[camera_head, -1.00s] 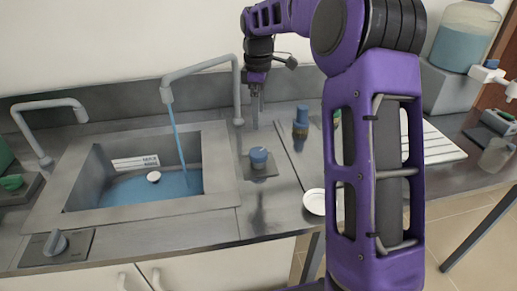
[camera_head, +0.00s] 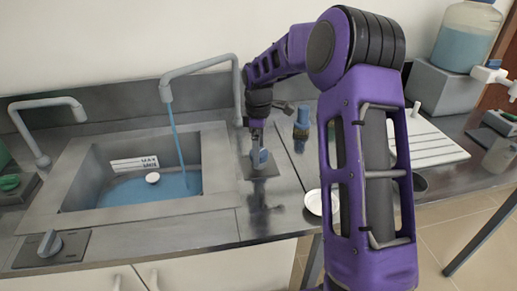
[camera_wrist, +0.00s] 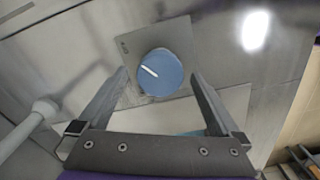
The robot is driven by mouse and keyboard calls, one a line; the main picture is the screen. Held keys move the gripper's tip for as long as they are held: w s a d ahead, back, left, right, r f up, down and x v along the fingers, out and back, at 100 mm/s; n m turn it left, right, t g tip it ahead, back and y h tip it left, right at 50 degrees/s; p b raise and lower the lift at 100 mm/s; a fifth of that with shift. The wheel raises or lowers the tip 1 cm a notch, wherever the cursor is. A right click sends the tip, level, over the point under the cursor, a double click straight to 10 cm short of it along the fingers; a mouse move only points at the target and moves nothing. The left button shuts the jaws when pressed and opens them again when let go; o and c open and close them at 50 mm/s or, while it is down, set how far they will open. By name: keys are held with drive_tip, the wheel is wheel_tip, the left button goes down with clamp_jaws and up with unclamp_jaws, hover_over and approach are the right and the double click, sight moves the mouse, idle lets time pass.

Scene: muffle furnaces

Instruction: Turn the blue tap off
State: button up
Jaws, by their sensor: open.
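The blue tap knob (camera_head: 260,160) stands on a square metal plate on the counter, right of the sink. In the wrist view the round blue knob (camera_wrist: 160,73) has a white line that slants across its top. My gripper (camera_head: 258,146) is directly above the knob, pointing down. In the wrist view its two fingers (camera_wrist: 162,82) are apart, one on each side of the knob, with nothing held. I cannot tell whether the fingertips reach down beside it. Blue water (camera_head: 178,135) runs from the middle spout (camera_head: 195,68) into the sink.
The sink (camera_head: 130,195) holds blue water. A grey knob (camera_head: 52,243) is at its front left, and another spout (camera_head: 45,104) behind it. A blue-capped bottle (camera_head: 302,120) and a white dish (camera_head: 318,202) stand right of the blue knob.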

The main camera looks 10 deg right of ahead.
drive_tip(key=c, duration=1.4)
drive_tip(key=shift+o, duration=0.2)
drive_tip(key=shift+r+m, duration=0.1)
drive_tip(key=shift+m, duration=0.2)
drive_tip(key=m+p, duration=0.1)
drive_tip(key=m, duration=0.1)
drive_tip(key=shift+m, duration=0.3)
drive_tip(key=shift+m+p, duration=0.65)
drive_tip(key=shift+m, duration=1.25)
drive_tip(key=o, duration=1.4)
drive_tip(key=shift+c, duration=0.2)
